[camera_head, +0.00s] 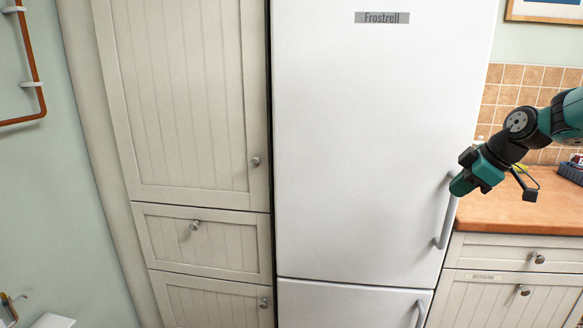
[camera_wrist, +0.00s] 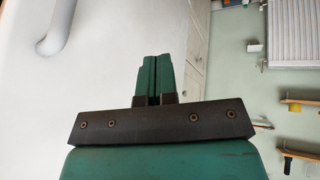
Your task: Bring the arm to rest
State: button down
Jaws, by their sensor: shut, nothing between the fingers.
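My gripper (camera_head: 458,187) is at the right of the head view, in front of the fridge's right edge near the upper part of its long door handle (camera_head: 445,220). In the wrist view my gripper (camera_wrist: 152,62) has its two green fingers together, shut and empty. The arm comes in from the right edge of the head view, bent at the wrist. In the wrist view a pale curved handle (camera_wrist: 62,25) shows at the upper left, apart from the fingers. I cannot tell from the head view how far the gripper is from the fridge handle.
The white fridge (camera_head: 370,130) stands between tall cream cabinets (camera_head: 185,100) and a wooden counter (camera_head: 530,205) with drawers below. A dark blue item (camera_head: 571,172) sits on the counter. Copper pipe (camera_head: 37,80) runs on the left wall. A radiator (camera_wrist: 295,35) shows in the wrist view.

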jog(key=s+a+r+m+g+y, duration=0.1)
jog(key=s+a, duration=0.3)
jog(key=a, duration=0.3)
jog(key=s+a+r+g, duration=0.1)
jog(key=s+a+r, duration=0.15)
jog(key=a, duration=0.35)
jog(key=s+a+f+m+g, duration=0.1)
jog(key=s+a, duration=0.3)
jog(key=s, duration=0.5)
jog(key=s+a+m+g, duration=0.1)
jog(key=s+a, duration=0.4)
jog(key=s, duration=0.3)
jog(key=s+a+f+m+g, duration=0.1)
jog(key=s+a, duration=0.3)
jog(key=s, duration=0.5)
jog(key=shift+s+a+f+m+p, duration=0.3)
jog(key=shift+s+a+f+p, duration=0.05)
jog(key=shift+p, duration=0.1)
